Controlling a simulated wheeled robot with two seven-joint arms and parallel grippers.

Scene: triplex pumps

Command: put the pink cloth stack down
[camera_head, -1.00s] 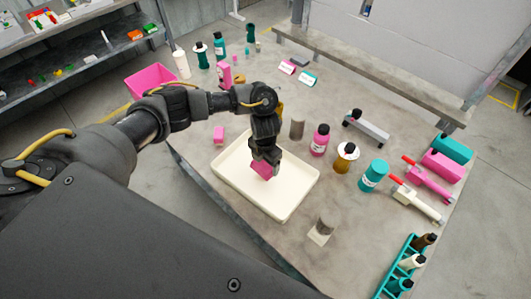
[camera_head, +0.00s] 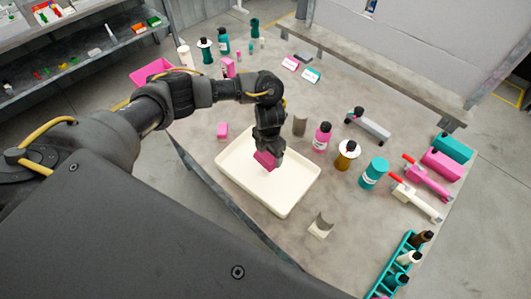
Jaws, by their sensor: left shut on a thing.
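The pink cloth stack (camera_head: 265,159) is in the fingers of my left gripper (camera_head: 268,153). The gripper points down and is shut on the stack. The stack shows over the upper middle of the cream tray (camera_head: 285,208). I cannot tell whether it touches the tray floor. The tray is otherwise empty where I can see it. My right gripper is not in view.
A teal rack (camera_head: 394,265) with bottles is at the front right. A pink bin (camera_head: 152,71) is at the left.

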